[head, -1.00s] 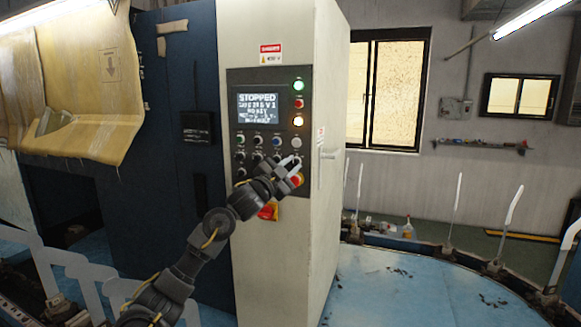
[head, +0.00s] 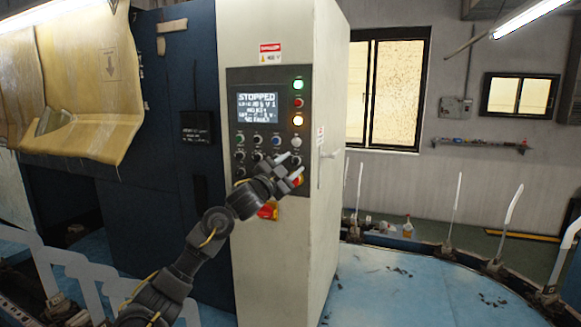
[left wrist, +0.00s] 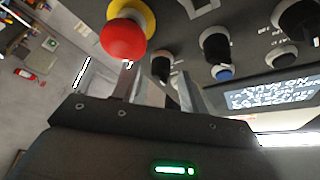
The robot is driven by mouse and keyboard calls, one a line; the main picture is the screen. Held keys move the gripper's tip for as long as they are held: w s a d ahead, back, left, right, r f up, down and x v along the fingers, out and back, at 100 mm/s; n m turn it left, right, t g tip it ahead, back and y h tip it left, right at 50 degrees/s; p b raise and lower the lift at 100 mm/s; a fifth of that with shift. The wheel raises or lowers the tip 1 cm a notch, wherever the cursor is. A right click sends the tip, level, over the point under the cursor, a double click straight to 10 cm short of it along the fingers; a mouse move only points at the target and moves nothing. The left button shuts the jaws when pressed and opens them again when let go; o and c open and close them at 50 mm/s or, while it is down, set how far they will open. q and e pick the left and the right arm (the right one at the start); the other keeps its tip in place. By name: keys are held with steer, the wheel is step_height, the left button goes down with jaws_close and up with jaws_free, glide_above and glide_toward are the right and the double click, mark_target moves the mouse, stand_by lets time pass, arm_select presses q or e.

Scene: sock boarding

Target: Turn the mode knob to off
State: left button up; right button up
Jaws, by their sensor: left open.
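The control panel (head: 235,80) is on the pale cabinet front, with a lit screen (head: 257,107) reading STOPPED and rows of small knobs and buttons below. My left gripper (head: 290,170) is open in front of the panel's lower right. In the left wrist view its two fingers (left wrist: 157,85) stand on either side of a black knob (left wrist: 162,67); contact cannot be told. More black knobs (left wrist: 215,47) sit to the right. Knob labels are too small to read, so which is the mode knob cannot be told. My right gripper is out of view.
A red emergency button on a yellow ring (left wrist: 123,40) is close beside the left finger. A red and yellow switch (head: 268,211) sits below the panel, partly behind my arm. A blue round table (head: 400,290) with upright pale boards is at right.

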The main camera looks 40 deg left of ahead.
arm_select(q)
steer(key=b+v, duration=0.5)
steer(key=v, duration=0.5)
steer(key=shift+s, duration=0.3)
steer(key=shift+f, duration=0.15)
